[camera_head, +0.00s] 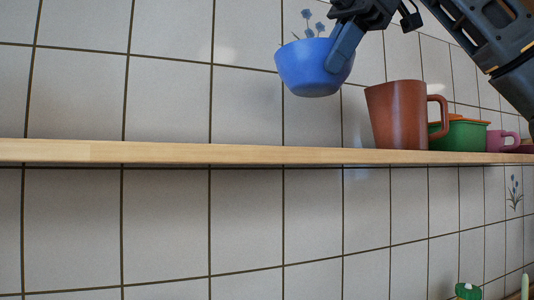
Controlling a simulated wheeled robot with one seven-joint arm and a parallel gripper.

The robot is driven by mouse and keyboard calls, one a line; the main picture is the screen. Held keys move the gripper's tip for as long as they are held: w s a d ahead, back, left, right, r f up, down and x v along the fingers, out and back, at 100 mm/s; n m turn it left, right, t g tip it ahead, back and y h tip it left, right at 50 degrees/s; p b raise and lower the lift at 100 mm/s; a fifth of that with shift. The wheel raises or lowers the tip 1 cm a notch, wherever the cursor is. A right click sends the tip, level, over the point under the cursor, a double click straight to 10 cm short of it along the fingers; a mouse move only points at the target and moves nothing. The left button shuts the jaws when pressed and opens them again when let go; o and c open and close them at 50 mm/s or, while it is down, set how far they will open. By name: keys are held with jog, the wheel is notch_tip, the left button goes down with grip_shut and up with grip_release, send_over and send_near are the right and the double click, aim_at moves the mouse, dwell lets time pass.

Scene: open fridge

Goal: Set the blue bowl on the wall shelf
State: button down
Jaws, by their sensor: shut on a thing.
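The blue bowl (304,68) is in the upper middle of the head view, held upright in the air above the wall shelf (190,152), with a clear gap below it. My gripper (343,50) is shut on the bowl's right side, coming from the upper right. One finger shows outside the wall of the bowl; the other finger is hidden. The shelf is a light wooden board running across the whole view in front of a tiled wall.
A brown mug (396,115) stands on the shelf just right of and below the bowl. Farther right are a green pot (461,135) with an orange rim and a pink mug (497,141). The shelf's left half is bare. A green object (467,291) shows at the bottom right.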

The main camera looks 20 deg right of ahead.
aim_at(334, 89)
jog(key=f, duration=0.5)
jog(key=shift+w+f, duration=0.15)
jog(key=shift+w, duration=0.15)
jog(key=shift+f+p, duration=0.45)
jog(key=shift+f, duration=1.85)
jog(key=c, duration=1.2)
grip_release()
jog(key=shift+f, duration=0.1)
jog(key=shift+o, duration=0.2)
jog(key=b+v, duration=0.1)
jog(key=v, duration=1.1)
jog(key=shift+b, duration=0.3)
